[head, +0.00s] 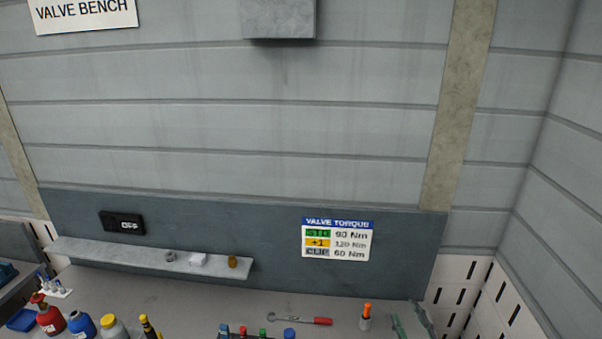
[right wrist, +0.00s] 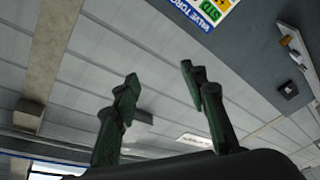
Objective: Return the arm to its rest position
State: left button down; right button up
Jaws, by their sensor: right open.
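My right gripper (right wrist: 159,75) shows in the right wrist view with its two dark green fingers spread apart and nothing between them. Its fingers point up toward the wall and the torque sign. In the head view, what look like the green fingertips of my right gripper (head: 409,316) show at the bottom edge, right of centre, over the bench's right end. The rest of the right arm is below the picture. My left gripper is in neither view.
The bench (head: 270,306) holds several bottles at left, a red-handled wrench (head: 308,321) and an orange-capped tube (head: 366,317) near the gripper. A shelf (head: 130,254) projects at the back left. A torque sign (head: 337,239) hangs behind. The space above the bench is free.

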jog(key=s+d+f+m+g+h, duration=0.3)
jog(key=s+d+f+m+g, duration=0.15)
jog(key=f, duration=0.55)
jog(key=s+d+f+m+g+h, duration=0.3)
jog(key=s+d+f+m, duration=0.25)
jog(key=f, duration=0.55)
jog(key=s+a+f+m+g+y, duration=0.1)
jog(key=s+f+g, duration=0.3)
jog(key=s+f, duration=0.45)
jog(key=s+a+f+m+g+y, duration=0.15)
jog(key=s+f+g, duration=0.3)
jog(key=s, duration=0.65)
notch_tip(320, 180, down, 42)
jog(key=s+a+f+b, duration=0.1)
jog(key=s+b, duration=0.1)
jog(key=b, duration=1.1)
jog(key=s+f+g+b, duration=0.1)
jog(key=s+f+b, duration=0.4)
jog(key=s+f, duration=0.4)
jog(key=s+f+n+g+b, duration=0.1)
jog(key=s+f+b, duration=0.4)
jog(key=s+f, duration=0.5)
notch_tip(320, 180, down, 9)
jog(key=shift+s+f, duration=0.1)
jog(key=shift+s, duration=0.2)
